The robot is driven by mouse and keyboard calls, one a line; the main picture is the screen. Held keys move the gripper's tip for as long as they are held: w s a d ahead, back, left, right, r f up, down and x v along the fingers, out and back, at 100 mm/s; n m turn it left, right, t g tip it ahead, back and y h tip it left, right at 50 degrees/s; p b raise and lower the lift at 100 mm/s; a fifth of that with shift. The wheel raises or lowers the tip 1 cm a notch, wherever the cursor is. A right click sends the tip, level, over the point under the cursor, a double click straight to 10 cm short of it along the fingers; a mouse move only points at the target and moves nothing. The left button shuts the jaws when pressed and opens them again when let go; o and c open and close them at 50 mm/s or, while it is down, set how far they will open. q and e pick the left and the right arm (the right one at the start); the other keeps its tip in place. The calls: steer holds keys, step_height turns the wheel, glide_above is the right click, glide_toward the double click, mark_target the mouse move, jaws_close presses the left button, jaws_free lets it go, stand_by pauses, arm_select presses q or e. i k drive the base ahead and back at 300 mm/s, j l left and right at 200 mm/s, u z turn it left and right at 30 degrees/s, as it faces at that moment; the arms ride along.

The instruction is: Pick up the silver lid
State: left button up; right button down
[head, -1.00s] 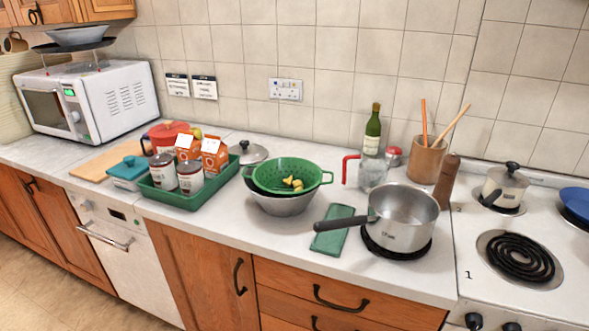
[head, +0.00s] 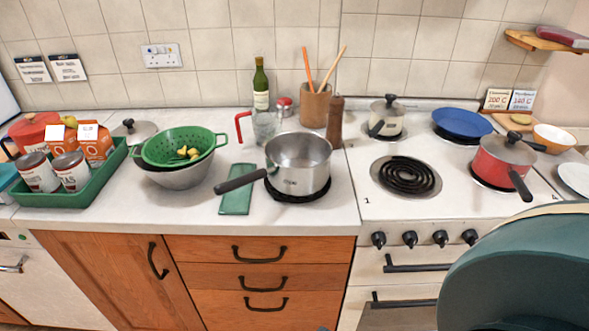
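A silver lid (head: 133,131) with a black knob lies on the counter near the wall. It is behind the green colander (head: 178,147) and to the right of the orange cartons, partly hidden by them. Another lid with a black knob sits on the small pot (head: 387,118) at the back left of the stove. The red pan (head: 502,162) at the right also has a grey lid (head: 508,147) on it. Neither of my grippers is in view.
A green tray (head: 103,179) holds cans and cartons. A bottle (head: 261,88), jug and utensil pot stand behind. The front left burner (head: 406,176) is bare.

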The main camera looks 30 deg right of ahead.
mark_target(136, 131)
steer(key=z, duration=0.65)
steer(key=j+z, duration=1)
steer(key=k+j+z, duration=0.1)
steer(key=j, duration=0.25)
steer(key=k+j+z, duration=0.1)
steer(key=j, duration=0.25)
steer(key=k+j+z, duration=0.15)
steer(key=j, duration=0.2)
